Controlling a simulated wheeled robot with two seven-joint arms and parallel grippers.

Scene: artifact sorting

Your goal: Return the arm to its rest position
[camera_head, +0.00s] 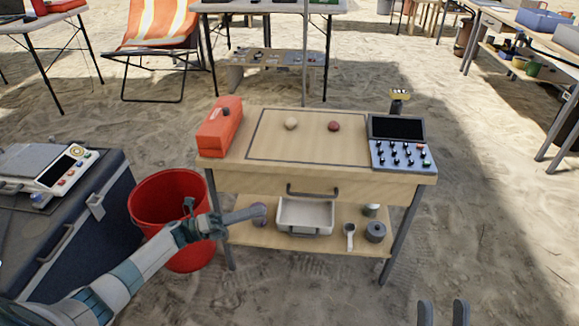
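My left arm reaches in from the lower left, and my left gripper (240,215) is in front of the red bucket's right side, pointing right toward the table's lower shelf. Its tip overlaps a small purplish round thing (260,212) at the shelf's left end. I cannot tell whether they touch or whether the fingers are apart. My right gripper (443,312) shows only as two dark fingertips at the bottom edge, apart with nothing between them. The rest of my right arm is out of view.
A wooden table (300,178) holds an orange toolbox (220,127), two small round pieces and a control panel (402,145). Its shelf holds a white tray (305,215) and cups. The red bucket (150,205) and a dark case (70,235) stand left.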

